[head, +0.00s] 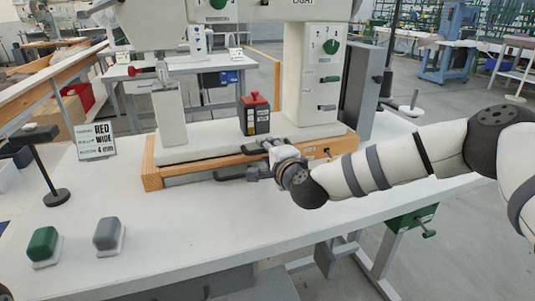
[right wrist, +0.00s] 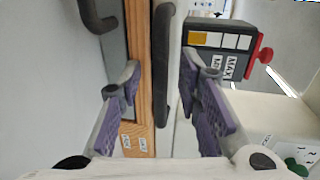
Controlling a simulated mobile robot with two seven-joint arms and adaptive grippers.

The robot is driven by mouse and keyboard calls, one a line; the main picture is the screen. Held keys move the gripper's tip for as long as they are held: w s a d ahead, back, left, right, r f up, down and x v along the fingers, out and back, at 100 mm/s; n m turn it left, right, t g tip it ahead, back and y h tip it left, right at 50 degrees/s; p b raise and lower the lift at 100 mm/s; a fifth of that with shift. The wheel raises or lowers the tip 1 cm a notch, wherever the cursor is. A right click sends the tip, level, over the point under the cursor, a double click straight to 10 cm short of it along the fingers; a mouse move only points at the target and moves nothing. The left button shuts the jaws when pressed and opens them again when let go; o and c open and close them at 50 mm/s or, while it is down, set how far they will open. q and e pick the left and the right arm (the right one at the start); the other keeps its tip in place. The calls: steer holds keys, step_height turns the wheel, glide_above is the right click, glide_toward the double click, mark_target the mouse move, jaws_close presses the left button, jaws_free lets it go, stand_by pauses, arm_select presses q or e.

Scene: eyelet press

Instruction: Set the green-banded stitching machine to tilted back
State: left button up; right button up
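The stitching machine (head: 222,138) stands upright on a wooden-edged base (head: 205,168) on the white table. Its pillar (head: 312,75) carries a green dial (head: 331,46). I cannot make out a green band, and the top is cut off. A dark bar handle (right wrist: 163,65) lies along the bed's front edge; in the head view it is partly hidden by my right gripper (head: 262,162). In the right wrist view, the gripper (right wrist: 161,82) is open, its purple-padded fingers on either side of this handle. Contact is not visible.
A second dark handle (right wrist: 92,15) projects lower on the base front. A black box with a red knob (head: 254,114) stands on the bed. A sign (head: 96,141) reading RED WIDE, a green button (head: 42,243) and a grey button (head: 109,234) are left.

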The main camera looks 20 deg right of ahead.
jaws_close()
steer(key=shift+r, duration=0.1)
steer(key=shift+r, duration=0.1)
